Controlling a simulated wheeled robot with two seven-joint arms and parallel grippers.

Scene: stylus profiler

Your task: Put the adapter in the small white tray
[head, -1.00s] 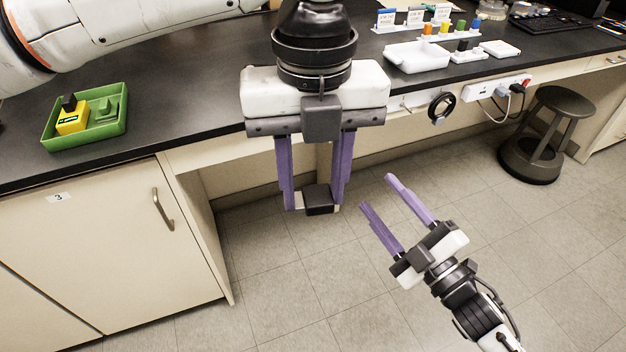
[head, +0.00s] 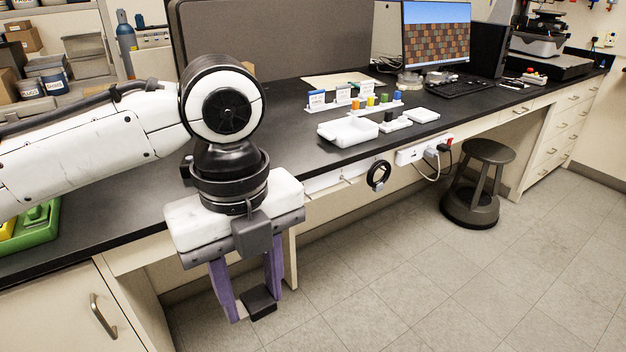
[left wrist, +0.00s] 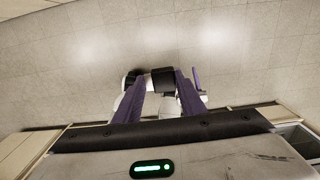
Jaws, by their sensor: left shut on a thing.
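My left gripper (head: 250,302) points down in front of the bench, below the bench top's level in the picture. It is shut on a small black block, the adapter (head: 261,303). The adapter also shows between the purple fingers in the left wrist view (left wrist: 163,82). A small, shallow white tray (head: 423,115) lies on the bench to the right, apart from the gripper. A larger white tray (head: 348,131) lies left of it. My right gripper is outside the head view; a purple piece (left wrist: 197,80) in the left wrist view may be its finger.
Between the trays, a white holder (head: 395,125) carries a dark part. Behind stand labelled cards and coloured pieces (head: 370,101). A power strip (head: 423,150) and black ring (head: 379,176) are on the bench front. A stool (head: 478,185) stands right. Bare bench lies left of the trays.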

